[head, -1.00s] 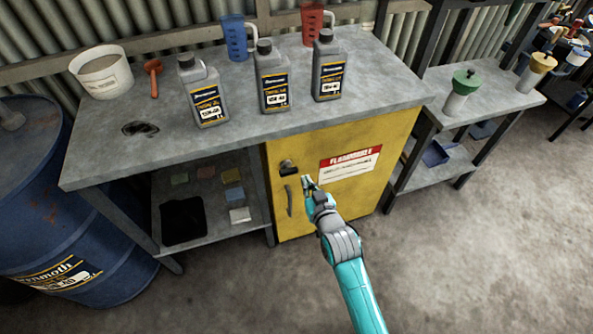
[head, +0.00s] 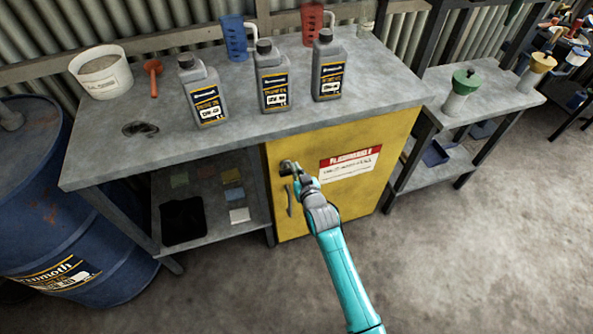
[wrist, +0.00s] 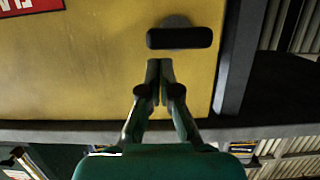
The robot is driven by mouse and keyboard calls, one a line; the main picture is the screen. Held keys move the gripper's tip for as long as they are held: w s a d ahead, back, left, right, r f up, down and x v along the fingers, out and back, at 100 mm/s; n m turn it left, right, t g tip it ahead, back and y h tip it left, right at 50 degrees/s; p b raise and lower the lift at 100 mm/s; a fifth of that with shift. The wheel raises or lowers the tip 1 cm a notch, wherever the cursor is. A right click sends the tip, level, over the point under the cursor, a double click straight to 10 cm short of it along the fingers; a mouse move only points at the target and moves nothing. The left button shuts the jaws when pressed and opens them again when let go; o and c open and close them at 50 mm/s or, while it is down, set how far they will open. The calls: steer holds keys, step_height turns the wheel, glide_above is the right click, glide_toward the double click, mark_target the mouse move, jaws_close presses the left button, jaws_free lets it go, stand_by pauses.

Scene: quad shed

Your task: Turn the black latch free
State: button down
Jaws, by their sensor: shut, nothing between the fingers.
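The black latch (wrist: 180,38) is a dark bar on a round base on the yellow cabinet door (wrist: 95,80). In the wrist view the bar lies level across its base. My gripper (wrist: 160,64) is shut and empty, its fingertips just beside the bar with a thin strip of yellow seen between them. In the head view my gripper (head: 296,172) is at the upper left of the door, and the latch (head: 287,167) is partly hidden behind it. The dark door handle (head: 290,202) is below the latch.
Grey oil bottles (head: 203,92) stand on the workbench top (head: 225,134) above the cabinet. A red and white label (head: 349,164) is right of the latch. A blue drum (head: 62,200) stands at the left. The floor (head: 430,270) at the lower right is clear.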

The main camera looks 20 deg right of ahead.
steer(key=shift+f, duration=0.35)
steer(key=shift+d+f+m+y, duration=0.2)
steer(key=shift+d+m+y, duration=0.1)
steer(key=shift+m, duration=0.5)
steer(key=f+m+y, duration=0.1)
steer(key=m, duration=0.2)
steer(key=f+m+t+y, duration=0.1)
steer(key=m, duration=0.3)
steer(key=f+m+y, duration=0.1)
steer(key=f+m, duration=0.1)
steer(key=m, duration=0.2)
steer(key=shift+d+f+t+y, duration=0.1)
steer(key=shift+d+t+y, duration=0.2)
stand_by(0.4)
steer(key=shift+a+f, duration=0.1)
steer(key=shift+f, duration=0.1)
stand_by(0.3)
stand_by(0.5)
steer(key=s+d, duration=0.6)
steer(key=s, duration=0.3)
steer(key=shift+s+d, duration=0.2)
steer(key=shift+s, duration=0.2)
